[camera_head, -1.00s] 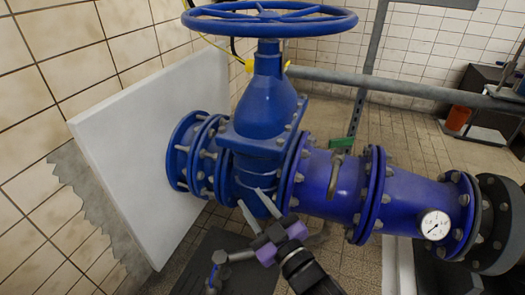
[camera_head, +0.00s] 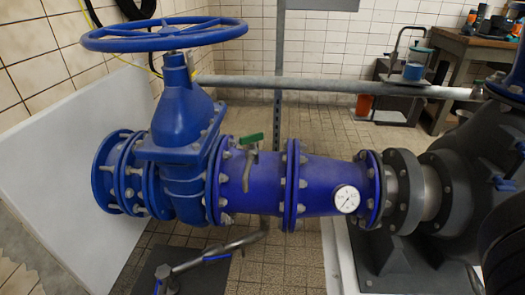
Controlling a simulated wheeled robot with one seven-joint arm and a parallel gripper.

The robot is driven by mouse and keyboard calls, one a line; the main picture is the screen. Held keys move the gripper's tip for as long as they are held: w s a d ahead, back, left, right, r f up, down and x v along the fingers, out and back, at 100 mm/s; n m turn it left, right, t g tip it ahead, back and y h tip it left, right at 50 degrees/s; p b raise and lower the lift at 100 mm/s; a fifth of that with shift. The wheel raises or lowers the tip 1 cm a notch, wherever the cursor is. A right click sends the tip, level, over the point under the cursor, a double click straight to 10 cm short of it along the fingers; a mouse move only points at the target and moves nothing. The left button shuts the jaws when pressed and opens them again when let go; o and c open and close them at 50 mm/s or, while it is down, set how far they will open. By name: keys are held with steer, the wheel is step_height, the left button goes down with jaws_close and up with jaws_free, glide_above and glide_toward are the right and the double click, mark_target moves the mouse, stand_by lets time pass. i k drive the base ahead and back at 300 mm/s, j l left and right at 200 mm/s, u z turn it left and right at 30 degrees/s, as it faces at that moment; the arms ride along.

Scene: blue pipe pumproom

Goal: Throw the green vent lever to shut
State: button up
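The green vent lever (camera_head: 253,138) sits on a small brass-grey vent pipe (camera_head: 247,170) that rises against the blue pipe (camera_head: 268,185). The lever lies close to level and points roughly along the pipe. It is between the big blue valve and the middle flange. Its full shape is small and hard to read. My gripper does not show in this view, and nothing is seen touching the lever.
A large blue handwheel (camera_head: 165,33) tops the blue valve (camera_head: 188,120) at left. A pressure gauge (camera_head: 346,199) is right of the lever. A grey rod-like pipe (camera_head: 215,253) runs low in front. A grey pipe (camera_head: 330,86) crosses behind. Tiled floor shows between.

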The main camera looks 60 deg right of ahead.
mark_target(250, 140)
steer(key=k+z, duration=0.1)
steer(key=z, duration=0.25)
steer(key=k+z, duration=0.1)
steer(key=z, duration=0.3)
steer(key=k+l+z, duration=0.1)
steer(key=z, duration=0.25)
